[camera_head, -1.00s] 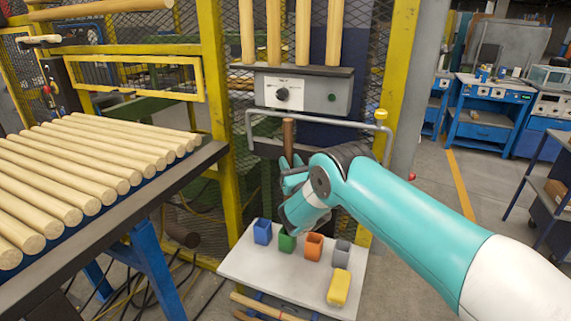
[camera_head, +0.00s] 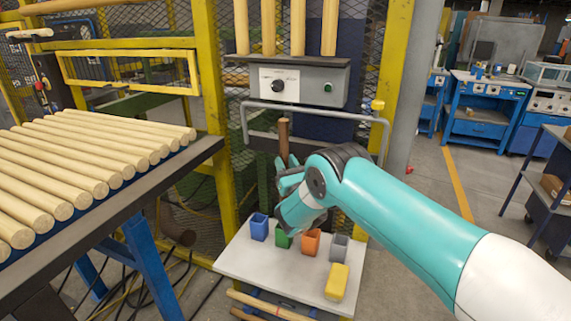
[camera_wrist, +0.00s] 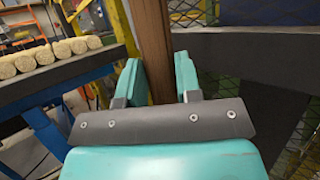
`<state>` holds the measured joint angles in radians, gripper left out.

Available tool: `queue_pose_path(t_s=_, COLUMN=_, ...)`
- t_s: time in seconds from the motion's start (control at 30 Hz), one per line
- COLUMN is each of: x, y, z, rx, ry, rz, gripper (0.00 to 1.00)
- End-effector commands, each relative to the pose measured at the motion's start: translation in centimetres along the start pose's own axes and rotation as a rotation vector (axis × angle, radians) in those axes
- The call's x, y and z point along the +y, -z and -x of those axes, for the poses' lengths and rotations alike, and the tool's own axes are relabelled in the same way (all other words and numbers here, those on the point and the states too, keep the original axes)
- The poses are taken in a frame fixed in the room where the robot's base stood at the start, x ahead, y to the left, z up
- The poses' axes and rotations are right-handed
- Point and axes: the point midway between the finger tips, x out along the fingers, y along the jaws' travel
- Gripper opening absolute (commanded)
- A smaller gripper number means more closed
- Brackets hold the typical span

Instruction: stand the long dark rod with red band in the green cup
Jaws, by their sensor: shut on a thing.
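My gripper (camera_head: 288,168) is shut on an upright dark brown rod (camera_head: 284,138); in the wrist view the rod (camera_wrist: 152,40) stands between the two teal fingers (camera_wrist: 158,80). Its upper part rises above the fingers; its lower end is hidden and no red band shows. The green cup (camera_head: 282,242) stands on a pale board, below my gripper in the head view and partly covered by my wrist. The rod is outside the cup, above it in the picture; I cannot tell the depth between them.
A blue cup (camera_head: 259,226) stands left of the green one, an orange cup (camera_head: 311,242) and a grey cup (camera_head: 339,248) right. A yellow block (camera_head: 337,282) lies in front on the board (camera_head: 240,258). A grey rail (camera_head: 310,108) and mesh fence stand behind. Pale rods lie left.

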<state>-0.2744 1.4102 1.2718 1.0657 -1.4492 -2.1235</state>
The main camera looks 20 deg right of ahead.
Motion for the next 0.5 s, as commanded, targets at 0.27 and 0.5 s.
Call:
queue_pose_path(t_s=0.27, x=0.0, y=1.2, z=0.5, rx=-0.001, ry=0.000, rz=0.000, gripper=0.03)
queue_pose_path(t_s=0.5, x=0.0, y=2.2, z=0.9, rx=-0.001, ry=0.000, rz=0.000, gripper=0.03)
